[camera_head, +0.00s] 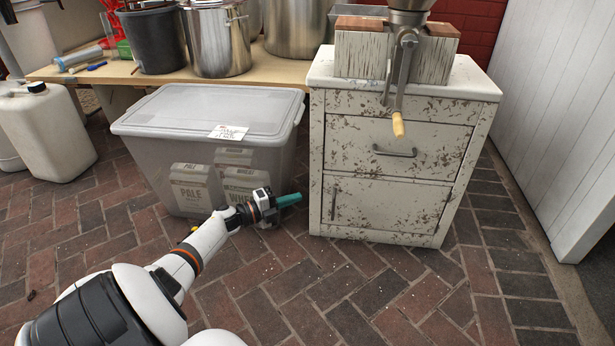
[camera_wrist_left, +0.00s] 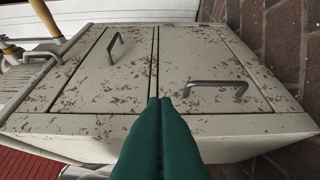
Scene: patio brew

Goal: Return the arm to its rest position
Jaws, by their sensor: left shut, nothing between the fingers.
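My left arm comes in from the lower left in the head view. My left gripper (camera_head: 289,200) has green fingers and is shut and empty. It is in front of the lidded clear bin, near the left side of the white cabinet, above the brick floor. In the left wrist view the green fingers (camera_wrist_left: 160,108) lie together with nothing between them, and the cabinet front (camera_wrist_left: 110,75) with its two handles shows beyond them. My right gripper is not in view.
The worn white cabinet (camera_head: 385,200) stands right of the gripper with a grain mill (camera_head: 405,50) on top. The clear bin (camera_head: 150,160) holds labelled bags. A wooden table (camera_head: 290,70) carries pots behind. A white jerrycan (camera_head: 45,135) stands left. Brick floor in front is clear.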

